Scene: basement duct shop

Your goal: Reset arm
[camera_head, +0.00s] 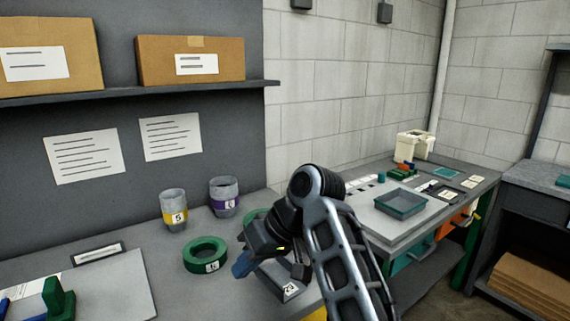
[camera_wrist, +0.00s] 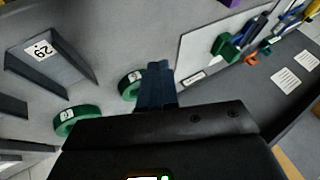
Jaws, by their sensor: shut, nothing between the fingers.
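My gripper (camera_head: 243,264) is raised over the grey bench in the head view, near the green ring. Its blue fingers (camera_wrist: 156,84) are closed together and empty in the wrist view. My arm hides part of the bench and most of a second green ring behind it. The nearer green ring (camera_head: 205,254) carries a white label and lies flat on the bench. In the wrist view, one green ring (camera_wrist: 131,84) shows partly behind the fingers. Another green ring (camera_wrist: 77,121) lies to the left.
A grey cup with a yellow band (camera_head: 174,211) and one with a purple band (camera_head: 224,197) stand at the bench's back. A grey numbered holder (camera_wrist: 50,66) lies beside the rings. A pale board (camera_head: 113,285) is left. A side table holds a teal tray (camera_head: 400,204).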

